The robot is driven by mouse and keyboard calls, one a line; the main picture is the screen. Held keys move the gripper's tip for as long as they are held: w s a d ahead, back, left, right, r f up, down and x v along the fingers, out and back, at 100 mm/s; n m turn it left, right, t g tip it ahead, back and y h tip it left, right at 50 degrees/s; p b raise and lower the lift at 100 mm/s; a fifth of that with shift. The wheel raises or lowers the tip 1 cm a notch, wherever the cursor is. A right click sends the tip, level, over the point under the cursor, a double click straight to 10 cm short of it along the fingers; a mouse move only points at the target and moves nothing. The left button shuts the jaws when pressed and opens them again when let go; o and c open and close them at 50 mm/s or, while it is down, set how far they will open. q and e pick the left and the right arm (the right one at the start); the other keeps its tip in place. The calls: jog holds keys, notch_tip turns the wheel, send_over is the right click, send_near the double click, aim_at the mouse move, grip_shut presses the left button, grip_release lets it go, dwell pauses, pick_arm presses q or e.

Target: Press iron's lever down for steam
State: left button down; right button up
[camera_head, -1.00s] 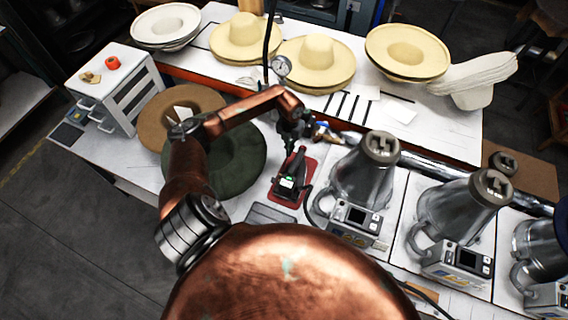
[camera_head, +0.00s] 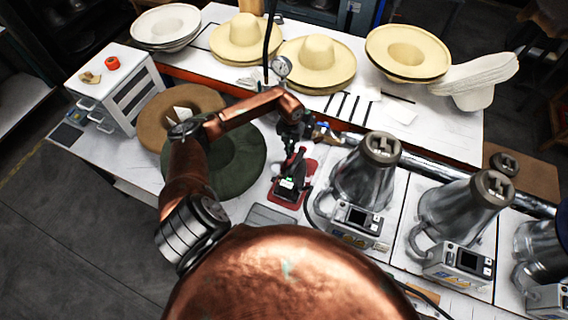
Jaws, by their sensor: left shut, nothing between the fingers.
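The iron (camera_head: 289,183), dark with a small green-lit display, stands on a red mat (camera_head: 308,169) on the white table. My left gripper (camera_head: 290,157) is at the end of the copper arm coming from the left. It points down at the upper part of the iron and is shut with nothing in it. It overlaps the iron's top in this view, so I cannot tell whether it touches the lever. The lever itself is too small and hidden to make out. My right gripper is not in view.
Metal steamers (camera_head: 365,171) stand close to the right of the iron. A green hat (camera_head: 240,165) and a brown hat (camera_head: 157,112) lie to the left, partly behind my arm. Straw hats (camera_head: 316,62) lie on the back table. A white drawer unit (camera_head: 108,75) stands at the left.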

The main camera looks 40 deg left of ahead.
pick_arm(q)
notch_tip(320, 180, up, 6)
jog(key=p, duration=0.3)
jog(key=shift+r+p, duration=0.15)
jog(key=shift+p, duration=0.15)
dwell(0.4)
jog(key=shift+r, duration=0.1)
